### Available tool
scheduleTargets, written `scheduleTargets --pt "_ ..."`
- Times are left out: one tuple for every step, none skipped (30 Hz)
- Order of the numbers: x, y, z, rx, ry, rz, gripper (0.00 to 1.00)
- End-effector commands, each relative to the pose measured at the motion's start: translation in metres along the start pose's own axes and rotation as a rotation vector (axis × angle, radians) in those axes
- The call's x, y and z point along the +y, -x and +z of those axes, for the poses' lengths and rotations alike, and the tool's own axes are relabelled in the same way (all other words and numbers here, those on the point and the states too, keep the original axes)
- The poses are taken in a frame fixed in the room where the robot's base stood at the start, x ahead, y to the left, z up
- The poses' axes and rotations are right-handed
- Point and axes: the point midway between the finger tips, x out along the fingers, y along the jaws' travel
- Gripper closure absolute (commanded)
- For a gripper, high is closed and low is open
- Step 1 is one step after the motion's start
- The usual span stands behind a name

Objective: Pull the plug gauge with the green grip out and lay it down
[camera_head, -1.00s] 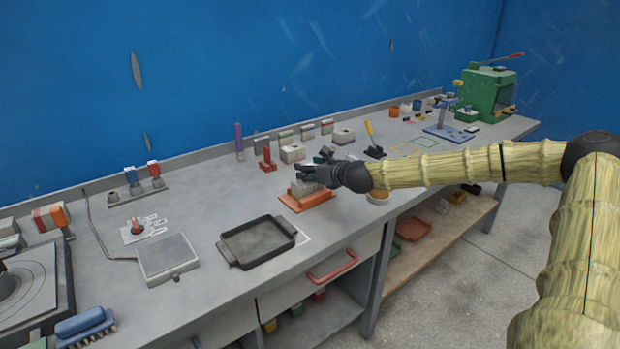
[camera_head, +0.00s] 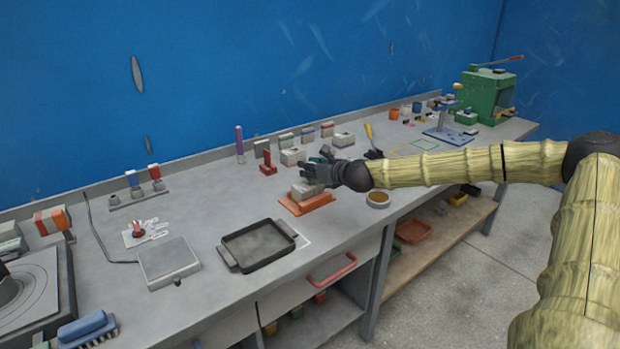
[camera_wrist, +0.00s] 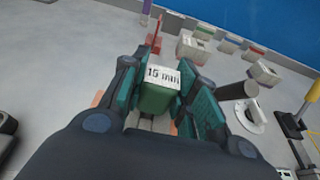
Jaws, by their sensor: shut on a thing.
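My gripper (camera_head: 318,174) is over a grey block (camera_head: 304,190) on an orange base (camera_head: 318,206), near the middle of the bench. In the wrist view my gripper (camera_wrist: 160,88) is shut on the green grip of the plug gauge (camera_wrist: 156,100), whose white top reads "15 mm". Teal finger pads press it from both sides. The gauge's lower part is hidden below the grip, so I cannot tell how far it sits in the block.
A dark shallow tray (camera_head: 228,255) lies front left of the block, beside a grey scale-like box (camera_head: 168,262). Several small labelled blocks and a red stand (camera_head: 267,164) are behind. A round brown-filled dish (camera_head: 378,199) is to the right. Bare bench lies left of the block.

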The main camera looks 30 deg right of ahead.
Motion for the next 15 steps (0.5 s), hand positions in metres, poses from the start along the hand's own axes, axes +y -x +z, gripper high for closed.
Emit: scheduleTargets --pt "0.000 0.001 0.004 -0.001 0.000 0.000 1.00" --pt "0.000 0.001 0.005 -0.001 0.000 0.000 1.00" --pt "0.000 0.002 0.006 -0.001 0.000 0.000 1.00" --pt "0.000 0.002 0.007 -0.001 0.001 0.000 1.00" --pt "0.000 0.003 0.008 -0.001 0.001 0.000 1.00" --pt "0.000 0.003 0.010 -0.001 0.000 0.000 1.00" --pt "0.000 0.003 0.011 0.000 0.000 0.000 1.00" --pt "0.000 0.004 0.012 0.000 0.000 0.000 1.00" --pt "0.000 0.004 0.013 0.000 0.000 0.000 1.00" --pt "0.000 0.004 0.014 0.000 0.000 0.000 1.00" --pt "0.000 0.005 0.015 0.000 0.000 0.000 1.00" --pt "0.000 0.005 0.017 0.000 0.000 0.000 1.00" --pt "0.000 0.005 0.018 0.000 0.000 0.000 1.00" --pt "0.000 0.006 0.019 0.000 0.000 0.000 1.00" --pt "0.000 0.006 0.020 0.000 0.000 0.000 1.00"
